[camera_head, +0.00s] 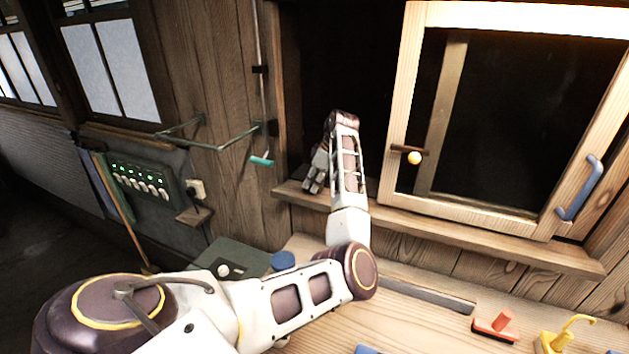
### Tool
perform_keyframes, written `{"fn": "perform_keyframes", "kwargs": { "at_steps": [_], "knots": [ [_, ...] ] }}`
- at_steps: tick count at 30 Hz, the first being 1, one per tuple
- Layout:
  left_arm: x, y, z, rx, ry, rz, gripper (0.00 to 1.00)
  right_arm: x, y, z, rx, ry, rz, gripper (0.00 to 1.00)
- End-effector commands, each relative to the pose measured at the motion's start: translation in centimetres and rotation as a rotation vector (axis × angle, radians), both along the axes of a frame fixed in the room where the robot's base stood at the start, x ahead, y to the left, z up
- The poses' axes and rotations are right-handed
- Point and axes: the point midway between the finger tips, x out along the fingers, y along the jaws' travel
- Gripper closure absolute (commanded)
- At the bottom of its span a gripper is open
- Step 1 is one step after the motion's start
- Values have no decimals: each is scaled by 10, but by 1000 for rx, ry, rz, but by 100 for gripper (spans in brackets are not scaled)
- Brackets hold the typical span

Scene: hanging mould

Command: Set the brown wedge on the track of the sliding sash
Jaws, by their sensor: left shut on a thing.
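The sliding sash (412,75) is a light wood frame around a dark pane, with a blue handle (578,190) at its right. It stands at the right of the window opening, and the opening left of it is dark. The wooden sill with the track (450,233) runs below it. My left gripper (312,187) points down at the left part of the sill, left of the sash. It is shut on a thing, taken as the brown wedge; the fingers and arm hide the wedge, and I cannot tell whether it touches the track. My right gripper is out of view.
A teal-tipped rod (261,161) and a metal bracket (215,146) are on the left wall. An orange tool (495,326) and a yellow hooked piece (556,341) are on the bench.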

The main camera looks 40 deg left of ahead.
Motion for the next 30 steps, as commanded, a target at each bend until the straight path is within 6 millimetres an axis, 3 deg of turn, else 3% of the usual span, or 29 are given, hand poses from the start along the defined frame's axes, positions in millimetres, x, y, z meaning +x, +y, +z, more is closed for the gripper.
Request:
{"fn": "perform_keyframes", "kwargs": {
  "at_steps": [12, 13, 18, 30],
  "knots": [
    [0, 0, -3, 0, -1, 0, 90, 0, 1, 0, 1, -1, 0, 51],
    [0, 0, -3, 0, -1, 0, 66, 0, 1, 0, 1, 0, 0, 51],
    [0, 0, -3, 0, -1, 1, 47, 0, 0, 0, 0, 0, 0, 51],
    [0, 0, 0, 0, -1, 1, 47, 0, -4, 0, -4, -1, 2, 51]
  ]
}}
